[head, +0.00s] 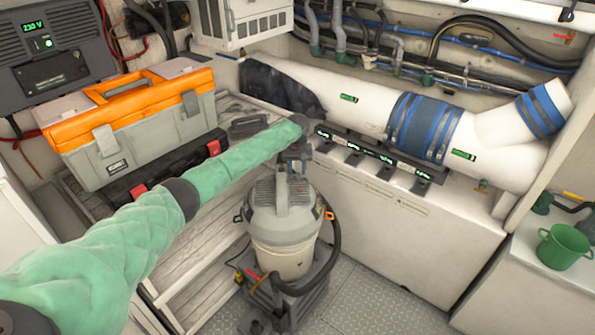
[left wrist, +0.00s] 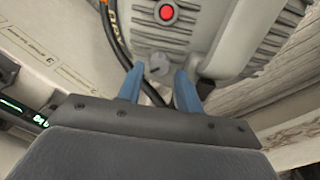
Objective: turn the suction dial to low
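The grey vacuum (head: 283,215) stands on the floor in the middle of the head view. In the left wrist view its grey housing (left wrist: 245,35) fills the top, with a small round grey suction dial (left wrist: 158,66) below a red button (left wrist: 166,12). My left gripper (head: 293,166) is above and behind the vacuum's top in the head view. In the left wrist view its two blue fingers (left wrist: 160,72) are apart, one on each side of the dial, with gaps visible. I cannot tell the dial's setting. The dial is hidden in the head view. My right gripper is not in view.
A black hose (head: 333,250) curves along the vacuum's right side. An orange and grey toolbox (head: 140,125) sits on the slatted bench at left. A long white duct (head: 365,100) runs behind. A green bucket (head: 563,247) stands at right. Grey floor (head: 360,300) is clear beside the vacuum.

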